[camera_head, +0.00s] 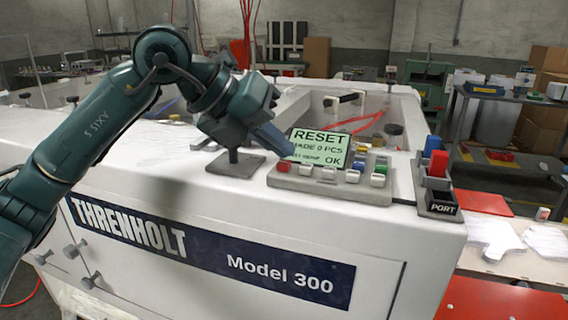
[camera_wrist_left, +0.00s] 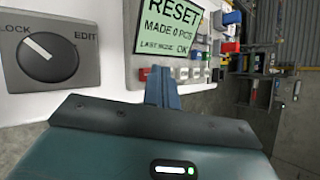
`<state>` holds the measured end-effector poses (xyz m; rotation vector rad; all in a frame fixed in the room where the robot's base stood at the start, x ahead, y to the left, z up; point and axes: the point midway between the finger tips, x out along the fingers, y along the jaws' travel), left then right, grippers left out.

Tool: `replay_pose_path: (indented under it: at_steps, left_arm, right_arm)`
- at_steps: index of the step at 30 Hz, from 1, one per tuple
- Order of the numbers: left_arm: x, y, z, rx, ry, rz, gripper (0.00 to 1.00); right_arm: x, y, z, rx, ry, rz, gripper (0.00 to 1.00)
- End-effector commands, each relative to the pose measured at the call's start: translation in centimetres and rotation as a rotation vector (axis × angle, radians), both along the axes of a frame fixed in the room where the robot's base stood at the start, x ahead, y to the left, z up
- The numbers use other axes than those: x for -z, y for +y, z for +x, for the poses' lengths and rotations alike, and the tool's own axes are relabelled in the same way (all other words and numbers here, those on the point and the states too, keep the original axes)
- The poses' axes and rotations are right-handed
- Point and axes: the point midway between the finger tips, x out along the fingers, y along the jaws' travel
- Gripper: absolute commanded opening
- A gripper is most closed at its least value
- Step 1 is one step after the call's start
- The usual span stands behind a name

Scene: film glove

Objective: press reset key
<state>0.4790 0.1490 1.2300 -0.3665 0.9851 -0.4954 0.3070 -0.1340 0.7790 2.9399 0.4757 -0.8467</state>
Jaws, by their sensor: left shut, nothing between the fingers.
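The control panel (camera_head: 320,185) sits on top of the white machine. Its green screen (camera_head: 320,146) reads RESET, MADE 0 PCS and OK, with a smaller line that is hard to read. Below the screen is a row of keys: a red key (camera_head: 283,166) at the left, then pale keys (camera_head: 328,174). No key lettering is legible. My left gripper (camera_head: 284,148) is shut and empty, its tips just above the red key and over the screen's left edge. In the wrist view the shut fingers (camera_wrist_left: 161,88) are beside the red key (camera_wrist_left: 144,74); contact cannot be told. My right gripper is not in view.
A rotary LOCK/EDIT switch (camera_wrist_left: 46,57) is left of the panel, close under my left wrist. A PORT block (camera_head: 437,190) with red and blue parts stands to the right. An open bay (camera_head: 350,106) lies behind the panel. The machine's front top edge is clear.

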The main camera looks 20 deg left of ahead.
Motion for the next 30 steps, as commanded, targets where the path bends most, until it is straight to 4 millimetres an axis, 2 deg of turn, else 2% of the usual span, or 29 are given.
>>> replay_pose_path:
  at_steps: [30]
  left_arm:
    - [0.89, 0.00, -0.01, 0.000, 0.000, 0.000, 0.00]
  right_arm:
    - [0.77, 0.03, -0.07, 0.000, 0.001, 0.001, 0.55]
